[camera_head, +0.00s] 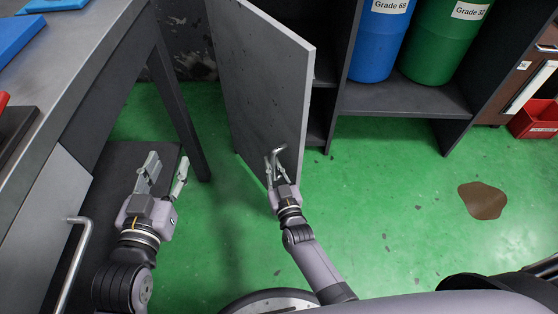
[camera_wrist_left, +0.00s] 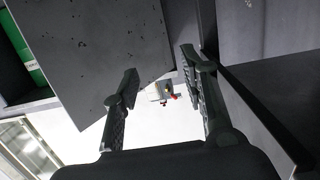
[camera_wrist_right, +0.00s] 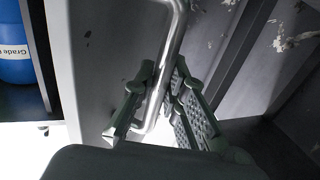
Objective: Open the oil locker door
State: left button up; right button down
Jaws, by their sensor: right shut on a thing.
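The grey oil locker door (camera_head: 262,90) stands swung out from the locker (camera_head: 400,100) at a wide angle, and the shelves show to its right. Its metal bar handle (camera_wrist_right: 174,50) is near the free edge. My right gripper (camera_head: 276,162) is shut on the handle at the door's lower part. The right wrist view shows the fingers around the bar. My left gripper (camera_head: 169,168) is open and empty, apart from the door and to its left, by the workbench leg. The door (camera_wrist_left: 100,50) also shows in the left wrist view.
A blue drum (camera_head: 378,45) and a green drum (camera_head: 440,45) stand on the locker shelf. A workbench (camera_head: 95,70) and a cabinet with a bar handle (camera_head: 78,255) are at the left. A brown puddle (camera_head: 482,200) lies on the green floor. Floor right of my right arm is mostly clear.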

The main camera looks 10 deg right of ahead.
jog(key=shift+s+a, duration=0.25)
jog(key=shift+a, duration=0.55)
jog(key=c, duration=1.6)
grip_release()
jog(key=s+d, duration=0.1)
jog(key=s, duration=1.1)
jog(key=shift+d, duration=0.1)
jog(key=shift+c, duration=0.2)
